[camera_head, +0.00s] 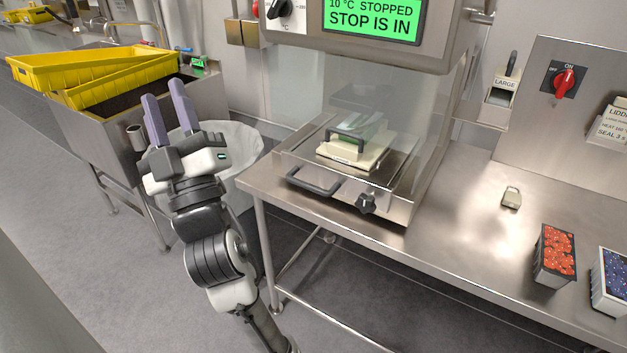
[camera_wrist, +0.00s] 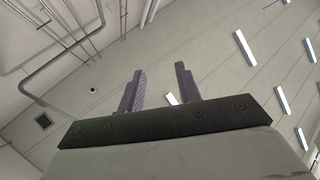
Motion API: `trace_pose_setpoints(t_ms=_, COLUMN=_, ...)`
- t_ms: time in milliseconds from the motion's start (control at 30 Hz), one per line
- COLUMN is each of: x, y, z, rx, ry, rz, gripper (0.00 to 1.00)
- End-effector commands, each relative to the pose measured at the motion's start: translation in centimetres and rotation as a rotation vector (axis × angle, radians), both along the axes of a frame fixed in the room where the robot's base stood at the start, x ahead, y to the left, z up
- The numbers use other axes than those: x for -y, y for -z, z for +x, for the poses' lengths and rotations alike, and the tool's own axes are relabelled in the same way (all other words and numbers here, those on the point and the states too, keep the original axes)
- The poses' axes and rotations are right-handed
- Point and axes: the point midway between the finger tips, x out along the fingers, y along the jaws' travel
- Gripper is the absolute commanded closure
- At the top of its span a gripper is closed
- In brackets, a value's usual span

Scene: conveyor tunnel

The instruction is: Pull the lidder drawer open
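The lidder is a steel machine with a clear hood and a green screen (camera_head: 372,17) reading "STOP IS IN". Its drawer (camera_head: 290,157) is low at the front, under the hood, and looks pushed in. A dark bar handle (camera_head: 313,182) sits on the drawer's front, with a black knob (camera_head: 366,203) to its right. A pale block with a dark handle (camera_head: 352,146) rests inside. My gripper (camera_head: 168,113) is open and empty, pointing up, left of the drawer and apart from it. In the wrist view its two purple fingers (camera_wrist: 158,90) stand apart against the ceiling.
A steel table (camera_head: 460,225) carries the lidder, a small metal tag (camera_head: 511,198), a red fruit punnet (camera_head: 555,256) and a blue one (camera_head: 610,281). Yellow crates (camera_head: 95,72) sit in a sink at left. A lined bin (camera_head: 240,150) stands behind my gripper. The floor in front is clear.

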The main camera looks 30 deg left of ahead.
Motion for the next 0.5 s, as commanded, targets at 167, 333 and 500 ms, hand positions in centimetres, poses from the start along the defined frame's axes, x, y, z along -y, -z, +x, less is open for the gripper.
trace_pose_setpoints(t_ms=167, x=-3.7, y=9.4, z=8.1, rx=-0.15, ry=0.456, rz=-0.463, gripper=0.66)
trace_pose_setpoints(t_ms=333, x=-1.5, y=19.0, z=12.5, rx=-0.267, ry=0.833, rz=-0.905, gripper=0.66)
trace_pose_setpoints(t_ms=500, x=2.4, y=24.9, z=13.5, rx=-0.353, ry=1.08, rz=-1.215, gripper=0.66)
